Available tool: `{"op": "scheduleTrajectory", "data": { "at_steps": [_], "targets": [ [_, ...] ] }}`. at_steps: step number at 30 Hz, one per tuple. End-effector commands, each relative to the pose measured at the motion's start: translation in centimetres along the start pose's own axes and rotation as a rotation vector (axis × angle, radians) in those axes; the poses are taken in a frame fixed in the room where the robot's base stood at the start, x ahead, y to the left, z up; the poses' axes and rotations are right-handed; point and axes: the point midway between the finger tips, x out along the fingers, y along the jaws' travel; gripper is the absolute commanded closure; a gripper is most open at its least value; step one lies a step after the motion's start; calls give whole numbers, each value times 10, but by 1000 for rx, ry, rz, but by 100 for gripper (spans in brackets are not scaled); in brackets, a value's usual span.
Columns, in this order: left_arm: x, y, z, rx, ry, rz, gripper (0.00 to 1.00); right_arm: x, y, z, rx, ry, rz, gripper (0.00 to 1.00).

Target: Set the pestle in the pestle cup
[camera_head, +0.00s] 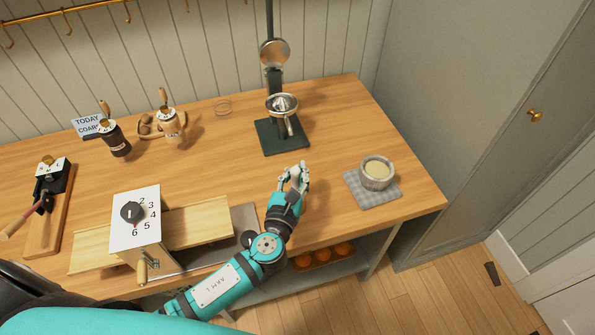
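My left gripper (294,175) is over the front part of the wooden table, right of the slicer. Its pale fingertips seem parted, with nothing clearly held. I cannot pick out a pestle or pestle cup with certainty. A round grey cup (377,175) with a pale filling stands on a checked cloth, to the right of my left gripper and apart from it. A dark canister (117,140) and a light wooden canister (171,128), both with handles on top, stand at the back left. My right gripper is out of view.
A lever press (281,137) stands behind my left gripper. A slicer with a numbered dial (136,218) sits at the front. A lever tool on a board (48,205) is at far left. Orange fruit (322,254) lies on the lower shelf.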

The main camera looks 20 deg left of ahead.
Motion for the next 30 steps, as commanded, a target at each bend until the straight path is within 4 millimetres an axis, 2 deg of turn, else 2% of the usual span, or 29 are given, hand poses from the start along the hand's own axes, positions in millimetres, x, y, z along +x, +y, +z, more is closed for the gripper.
{"op": "scheduleTrajectory", "data": {
  "at_steps": [30],
  "targets": [
    [1, 0, -24, -1, -1, 0, 100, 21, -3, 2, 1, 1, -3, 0]
  ]
}}
